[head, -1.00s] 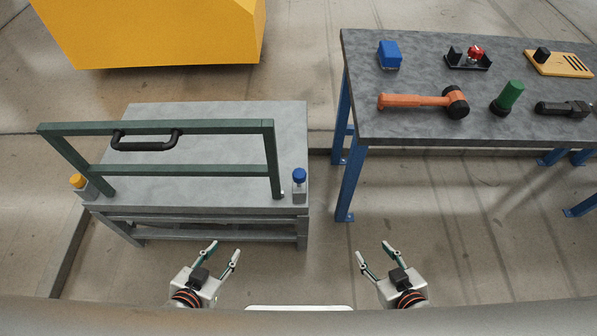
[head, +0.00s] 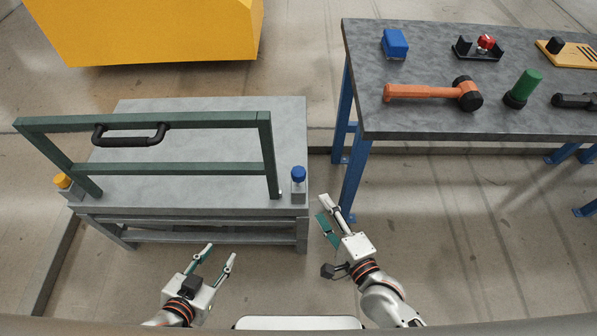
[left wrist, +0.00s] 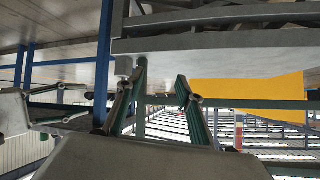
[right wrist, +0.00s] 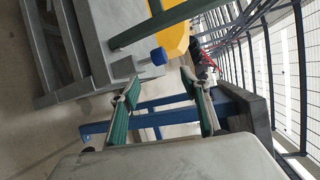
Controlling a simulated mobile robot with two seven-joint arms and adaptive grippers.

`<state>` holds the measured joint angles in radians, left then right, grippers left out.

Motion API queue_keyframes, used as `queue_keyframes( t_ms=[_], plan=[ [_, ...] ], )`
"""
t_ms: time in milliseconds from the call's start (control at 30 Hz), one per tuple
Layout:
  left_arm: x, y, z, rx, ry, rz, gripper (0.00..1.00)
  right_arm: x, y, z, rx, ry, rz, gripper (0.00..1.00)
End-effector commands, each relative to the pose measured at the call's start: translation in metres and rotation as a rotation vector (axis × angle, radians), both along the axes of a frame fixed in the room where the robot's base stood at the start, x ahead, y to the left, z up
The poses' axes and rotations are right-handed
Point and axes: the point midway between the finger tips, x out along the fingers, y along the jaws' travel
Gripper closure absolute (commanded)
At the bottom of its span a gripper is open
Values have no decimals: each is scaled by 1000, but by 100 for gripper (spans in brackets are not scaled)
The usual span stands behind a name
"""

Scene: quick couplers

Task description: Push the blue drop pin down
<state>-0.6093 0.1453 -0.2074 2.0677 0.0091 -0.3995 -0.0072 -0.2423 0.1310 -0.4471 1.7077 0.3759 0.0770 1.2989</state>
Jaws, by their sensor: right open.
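The blue drop pin (head: 298,174) stands upright, its round blue knob on a grey block at the right front corner of the grey table, beside the foot of the green frame (head: 268,150). In the right wrist view the blue knob (right wrist: 159,56) is above and ahead of the fingers. My right gripper (head: 328,213) is open and empty, to the right of and nearer than the pin, apart from it. It shows open in its own wrist view (right wrist: 160,98). My left gripper (head: 220,255) is open and empty in front of the table. Its fingers (left wrist: 160,85) are spread in the left wrist view.
The grey table (head: 210,122) carries the frame with a black handle (head: 130,134). A yellow-orange knob (head: 62,181) is at its left corner. The workbench (head: 430,70) at right holds a mallet (head: 430,92) and other tools. Floor lies between them.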

Motion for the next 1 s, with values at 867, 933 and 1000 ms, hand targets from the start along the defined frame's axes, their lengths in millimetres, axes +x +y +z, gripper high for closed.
queue_keyframes(
  t_ms=[867,933,1000],
  plan=[
    [-2,5,-28,29,14,-14,64,98,51,-19,1334,418,-175,54],
    [-4,4,-31,27,17,-14,64,109,55,-20,1332,418,-176,54],
    [-5,3,-32,25,20,-14,64,118,59,-20,1333,420,-177,54]
  ],
)
